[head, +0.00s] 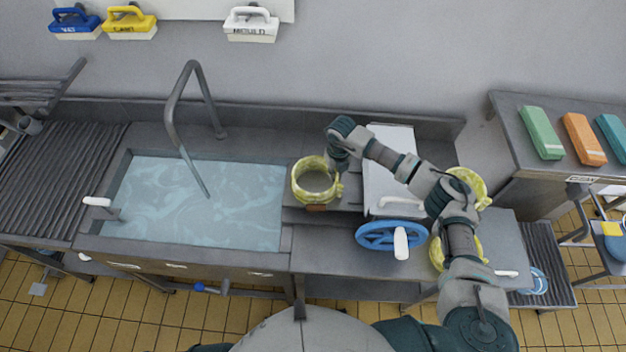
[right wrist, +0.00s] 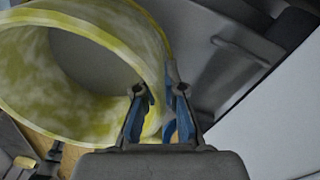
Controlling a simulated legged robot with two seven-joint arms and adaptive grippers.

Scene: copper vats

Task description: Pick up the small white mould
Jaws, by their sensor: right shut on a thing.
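A round, open mould (head: 298,187), mottled yellow and white, stands at the sink's right edge in the head view. It also fills the left of the right wrist view (right wrist: 90,120). My right gripper (head: 338,172) is at its right side. In the right wrist view the blue fingers (right wrist: 160,112) are shut on its wall, one finger inside and one outside. I cannot tell whether its base touches the surface beneath. No plain white mould shows. My left gripper is not in view.
The water-filled sink (head: 190,205) with a tall tap (head: 172,110) lies left of the mould. A pale panel (head: 385,190) and a blue handwheel (head: 372,237) are right of it. More yellowish round moulds (head: 481,188) are partly behind my right arm. Coloured blocks (head: 541,132) lie on the right table.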

